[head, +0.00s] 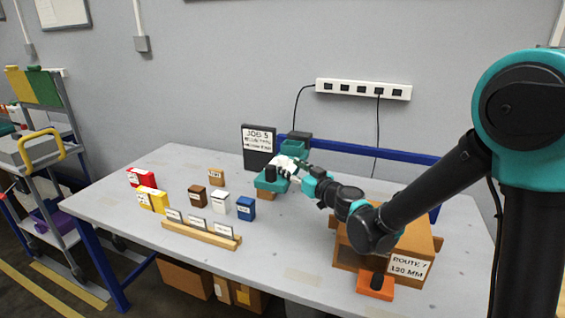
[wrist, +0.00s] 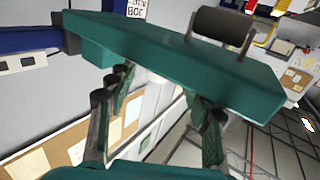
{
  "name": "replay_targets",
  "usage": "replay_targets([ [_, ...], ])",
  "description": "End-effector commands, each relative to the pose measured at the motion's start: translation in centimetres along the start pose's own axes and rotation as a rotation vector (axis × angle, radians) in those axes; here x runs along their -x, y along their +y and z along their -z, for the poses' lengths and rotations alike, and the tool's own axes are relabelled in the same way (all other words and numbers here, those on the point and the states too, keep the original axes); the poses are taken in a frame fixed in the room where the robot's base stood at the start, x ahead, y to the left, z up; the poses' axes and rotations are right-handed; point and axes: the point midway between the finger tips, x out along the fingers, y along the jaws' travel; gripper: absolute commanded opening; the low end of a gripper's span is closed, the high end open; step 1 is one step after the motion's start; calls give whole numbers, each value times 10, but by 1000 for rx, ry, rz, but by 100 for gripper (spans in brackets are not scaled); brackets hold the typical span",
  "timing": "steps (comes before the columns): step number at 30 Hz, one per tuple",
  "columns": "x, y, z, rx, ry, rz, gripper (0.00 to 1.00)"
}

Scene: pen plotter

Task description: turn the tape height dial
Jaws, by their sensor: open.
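A teal machine (head: 270,184) stands on a brown block near the table's middle, with a dark cylinder (head: 271,173) on it. In the wrist view the teal body (wrist: 180,62) spans the upper part, with a dark roller (wrist: 222,27) on top. My gripper (wrist: 160,92) is open, its two fingers spread apart with tips close to the machine's near side. In the head view my gripper (head: 296,172) is at the machine's right side, partly blended with it. I cannot make out the tape height dial clearly; a pale, blurred patch shows between the fingertips.
A brown carton (head: 414,245) labelled "ROUTE 7 120 MM" stands under my arm, with an orange block (head: 375,288) in front. A dark sign (head: 258,148) reading "JOB 5" stands behind. Several small boxes and a wooden card rail (head: 200,236) are at left.

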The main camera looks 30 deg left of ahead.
Motion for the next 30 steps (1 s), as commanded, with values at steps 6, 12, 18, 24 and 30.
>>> replay_targets([
  [6,-34,0,0,0,0,-1,51],
  [12,-47,0,0,0,0,0,51],
  [18,-48,0,0,0,0,-1,51],
  [24,-48,0,0,0,0,-1,38],
  [30,-48,0,0,0,0,-1,13],
])
